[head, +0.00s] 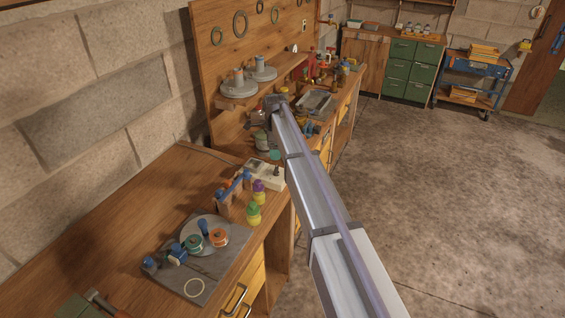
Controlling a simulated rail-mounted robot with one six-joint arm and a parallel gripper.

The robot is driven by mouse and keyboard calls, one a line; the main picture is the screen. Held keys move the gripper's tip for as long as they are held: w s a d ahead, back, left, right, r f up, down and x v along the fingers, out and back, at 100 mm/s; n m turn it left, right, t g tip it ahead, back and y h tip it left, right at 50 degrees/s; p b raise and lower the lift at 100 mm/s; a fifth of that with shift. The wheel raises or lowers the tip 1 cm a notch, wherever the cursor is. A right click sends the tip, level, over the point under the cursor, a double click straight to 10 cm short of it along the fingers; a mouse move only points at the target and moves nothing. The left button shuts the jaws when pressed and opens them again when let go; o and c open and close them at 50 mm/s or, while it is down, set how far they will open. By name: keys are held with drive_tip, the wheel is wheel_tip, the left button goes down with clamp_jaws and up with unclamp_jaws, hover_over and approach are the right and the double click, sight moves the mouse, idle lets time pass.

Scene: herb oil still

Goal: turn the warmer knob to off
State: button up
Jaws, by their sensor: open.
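My arm reaches from the lower right across the front of the bench, and its far end is a dark joint beside the pegboard's lower shelf. I cannot make out my gripper or its fingers; they do not show past this joint. I cannot pick out the warmer knob for certain. A pale box-shaped unit (266,174) stands on the bench left of my arm, with a dark green round-topped piece (274,155) above it. Whether this is the warmer, and how any knob on it is set, is too small to tell.
A grey mat (196,289) with a round plate and several spools lies on the near bench (110,221). Yellow bottles with a green cap (254,215) and a purple cap (258,192) stand nearby. A blue cart (473,73) stands far back. The floor (445,170) right of my arm is clear.

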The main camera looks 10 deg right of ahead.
sight(276, 168)
drive_tip(key=f+b, duration=0.3)
drive_tip(key=w+f+m+b, duration=0.1)
drive_tip(key=f+b, duration=0.3)
drive_tip(key=w+f+m+b, duration=0.1)
drive_tip(key=f+b, duration=0.3)
drive_tip(key=shift+d, duration=0.1)
drive_tip(key=shift+s+r, duration=0.1)
drive_tip(key=shift+r, duration=0.05)
drive_tip(key=c, duration=0.9)
